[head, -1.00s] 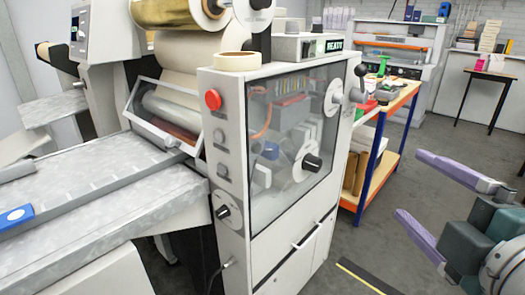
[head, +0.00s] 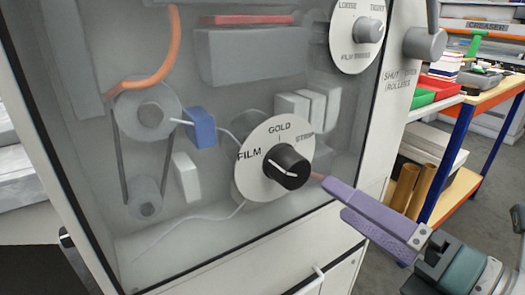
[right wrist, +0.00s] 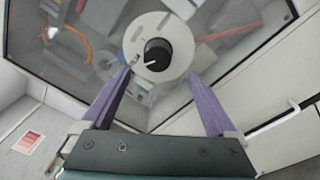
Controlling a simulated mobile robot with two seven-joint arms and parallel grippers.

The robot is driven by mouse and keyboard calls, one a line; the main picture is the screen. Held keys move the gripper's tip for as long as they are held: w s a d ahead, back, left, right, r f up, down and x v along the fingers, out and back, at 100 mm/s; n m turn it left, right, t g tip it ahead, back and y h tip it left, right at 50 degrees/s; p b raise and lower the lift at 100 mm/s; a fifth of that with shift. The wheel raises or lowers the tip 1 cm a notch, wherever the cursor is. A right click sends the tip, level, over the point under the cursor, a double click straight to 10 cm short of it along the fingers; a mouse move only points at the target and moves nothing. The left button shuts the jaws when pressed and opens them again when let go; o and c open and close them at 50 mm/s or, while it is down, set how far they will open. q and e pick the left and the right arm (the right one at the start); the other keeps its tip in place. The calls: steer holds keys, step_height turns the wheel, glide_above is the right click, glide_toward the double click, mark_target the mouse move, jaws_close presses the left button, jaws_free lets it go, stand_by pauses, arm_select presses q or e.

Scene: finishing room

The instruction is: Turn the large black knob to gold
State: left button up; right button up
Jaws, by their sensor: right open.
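The large black knob (head: 288,167) sits on a round white dial (head: 250,185) marked FILM, GOLD and a third, partly legible word. GOLD is at the top and FILM at the left. The knob's white line slants toward the FILM side. My right gripper (head: 335,197) is open and empty, just right of and below the knob. In the right wrist view the knob (right wrist: 157,53) lies ahead, between the lines of the two spread purple fingers (right wrist: 162,74). The fingers do not appear to touch the knob. My left gripper is not in view.
A second dial (head: 357,30), marked LOOSE and TIGHT, is above on the same clear panel. A grey lever hub (head: 425,44) marked SHUT and OPEN is on the machine's right side. A door handle (head: 305,283) is below. A wooden-topped bench (head: 497,95) stands at right.

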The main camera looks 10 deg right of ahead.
mark_target(299, 176)
steer(key=x, duration=0.9)
steer(key=shift+w+a, duration=0.1)
steer(key=shift+a, duration=0.15)
steer(key=c, duration=1.4)
